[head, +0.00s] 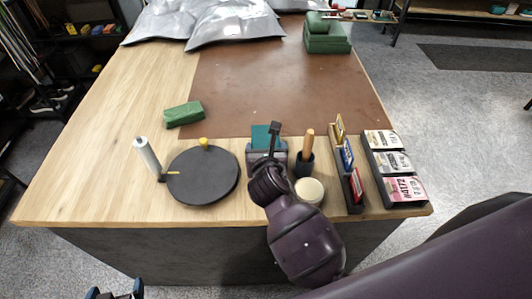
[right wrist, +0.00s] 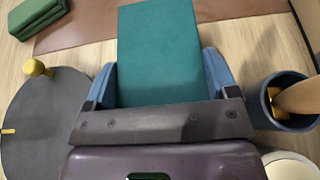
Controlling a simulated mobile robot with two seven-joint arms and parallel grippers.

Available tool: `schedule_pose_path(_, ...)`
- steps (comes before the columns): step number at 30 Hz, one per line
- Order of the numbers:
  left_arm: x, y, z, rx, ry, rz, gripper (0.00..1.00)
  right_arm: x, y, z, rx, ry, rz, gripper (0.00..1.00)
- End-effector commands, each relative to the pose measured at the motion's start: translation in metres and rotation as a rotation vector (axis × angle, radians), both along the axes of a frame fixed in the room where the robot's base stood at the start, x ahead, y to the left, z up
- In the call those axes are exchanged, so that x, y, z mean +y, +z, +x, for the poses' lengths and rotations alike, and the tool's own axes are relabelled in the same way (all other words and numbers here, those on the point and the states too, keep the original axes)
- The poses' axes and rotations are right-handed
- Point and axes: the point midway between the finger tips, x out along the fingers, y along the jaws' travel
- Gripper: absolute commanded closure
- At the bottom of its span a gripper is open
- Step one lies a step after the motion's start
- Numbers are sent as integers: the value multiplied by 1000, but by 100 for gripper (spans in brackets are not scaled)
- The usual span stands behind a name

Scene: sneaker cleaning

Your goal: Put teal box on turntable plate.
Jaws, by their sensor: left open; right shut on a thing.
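The teal box (head: 261,136) is between the fingers of my right gripper (head: 267,150), partly hidden by it in the head view. In the right wrist view the teal box (right wrist: 158,50) sits between the two blue fingers of the gripper (right wrist: 160,85), which is shut on it. The turntable plate (head: 203,177) is a dark round disc just left of the gripper, with a yellow knob at its far edge. It also shows at the left of the right wrist view (right wrist: 40,125). My left gripper (head: 115,292) is open at the bottom edge, in front of the table.
A white cylinder (head: 148,157) stands left of the plate. A green box (head: 184,114) lies behind it. Right of my gripper are a dark cup with a wooden handle (head: 306,150), a round cream-coloured item (head: 309,191) and card racks (head: 346,170). The brown mat (head: 280,80) is mostly clear.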

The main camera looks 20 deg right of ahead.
Motion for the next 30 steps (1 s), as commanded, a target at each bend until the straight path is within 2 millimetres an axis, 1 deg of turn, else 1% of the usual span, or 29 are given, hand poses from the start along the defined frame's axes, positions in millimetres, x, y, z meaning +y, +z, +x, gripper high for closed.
schedule_pose_path(1,0,-1,1,-1,0,0,3,0,-5,0,-1,0,0,50)
schedule_pose_path(3,0,-1,1,-3,0,0,3,0,-9,0,-2,1,0,50)
schedule_pose_path(15,-1,1,3,-6,-1,-1,3,0,-12,0,-2,1,-1,50)
schedule_pose_path(16,-1,1,3,-6,-1,-1,3,0,-12,0,-1,1,0,17)
schedule_pose_path(19,-1,1,3,-6,-1,-1,3,0,-12,0,-1,1,0,2)
schedule_pose_path(20,-1,1,3,-6,-1,-1,3,0,-12,0,-1,1,0,0)
schedule_pose_path(29,-1,0,2,-7,-1,-1,3,0,-9,0,-3,0,2,0)
schedule_pose_path(30,-1,1,3,-7,-1,-1,3,1,-8,-3,-1,1,0,0)
